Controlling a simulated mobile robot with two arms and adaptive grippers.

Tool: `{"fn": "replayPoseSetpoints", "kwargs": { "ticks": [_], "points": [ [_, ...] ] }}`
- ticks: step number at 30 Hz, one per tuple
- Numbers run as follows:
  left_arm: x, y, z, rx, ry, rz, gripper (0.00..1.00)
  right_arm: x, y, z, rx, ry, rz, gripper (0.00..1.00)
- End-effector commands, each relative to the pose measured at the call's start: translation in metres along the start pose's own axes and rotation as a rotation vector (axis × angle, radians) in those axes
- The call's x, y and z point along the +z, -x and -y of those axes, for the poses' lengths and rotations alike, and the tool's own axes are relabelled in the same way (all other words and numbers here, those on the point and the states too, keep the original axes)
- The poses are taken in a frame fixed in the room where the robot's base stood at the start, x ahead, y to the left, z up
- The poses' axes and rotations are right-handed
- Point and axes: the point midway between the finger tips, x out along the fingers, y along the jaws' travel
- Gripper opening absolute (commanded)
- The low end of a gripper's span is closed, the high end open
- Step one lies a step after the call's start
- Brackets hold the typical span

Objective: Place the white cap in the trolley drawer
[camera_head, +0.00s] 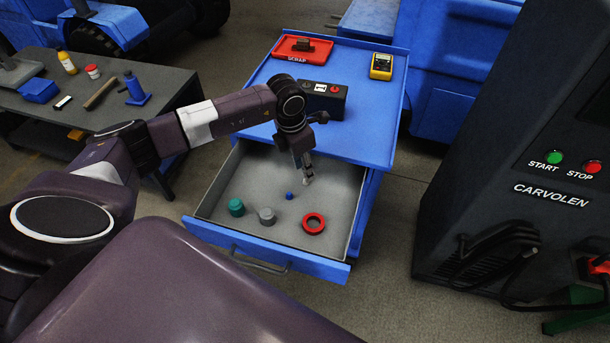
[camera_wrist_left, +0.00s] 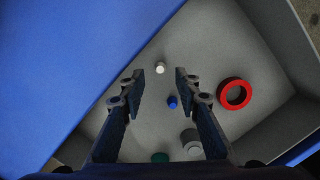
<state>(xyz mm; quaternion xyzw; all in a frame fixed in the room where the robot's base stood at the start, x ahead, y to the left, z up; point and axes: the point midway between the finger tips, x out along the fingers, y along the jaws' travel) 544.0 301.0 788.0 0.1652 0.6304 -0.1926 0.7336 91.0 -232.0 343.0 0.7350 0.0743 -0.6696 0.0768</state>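The white cap (camera_wrist_left: 160,68) lies in the open trolley drawer (camera_head: 338,179), on its grey floor. In the wrist view it shows just beyond and between my fingertips, apart from both. My left gripper (camera_head: 307,177) points down into the drawer; in the wrist view (camera_wrist_left: 160,76) its fingers are spread with nothing held between them. In the head view the cap cannot be told clearly from the fingertips. My right gripper is in neither view.
The drawer also holds a small blue piece (camera_head: 289,195), a teal cap (camera_head: 236,207), a grey cylinder (camera_head: 267,215) and a red ring (camera_head: 313,223). The blue trolley top (camera_head: 365,120) carries a red tray (camera_head: 302,48), a black button box (camera_head: 324,98) and a yellow meter (camera_head: 381,66).

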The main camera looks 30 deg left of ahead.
Motion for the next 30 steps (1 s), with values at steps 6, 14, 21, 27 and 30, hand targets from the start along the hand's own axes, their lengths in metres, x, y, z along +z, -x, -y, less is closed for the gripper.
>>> {"fn": "replayPoseSetpoints", "kwargs": {
  "ticks": [6,14,21,27,30],
  "points": [
    [0.0,0.046,-0.001,0.003,-0.001,0.002,0.3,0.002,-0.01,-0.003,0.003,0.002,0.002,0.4],
    [0.0,0.074,0.0,0.002,0.0,-0.001,0.3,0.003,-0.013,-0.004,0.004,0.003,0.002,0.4],
    [0.0,0.077,0.0,0.001,0.0,-0.001,0.3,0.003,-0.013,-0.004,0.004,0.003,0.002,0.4],
    [0.0,0.077,0.0,0.001,0.0,-0.001,0.3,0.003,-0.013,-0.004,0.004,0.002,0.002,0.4],
    [0.0,0.077,0.0,0.001,0.0,-0.001,0.3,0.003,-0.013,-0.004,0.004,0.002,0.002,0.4]
  ]
}}
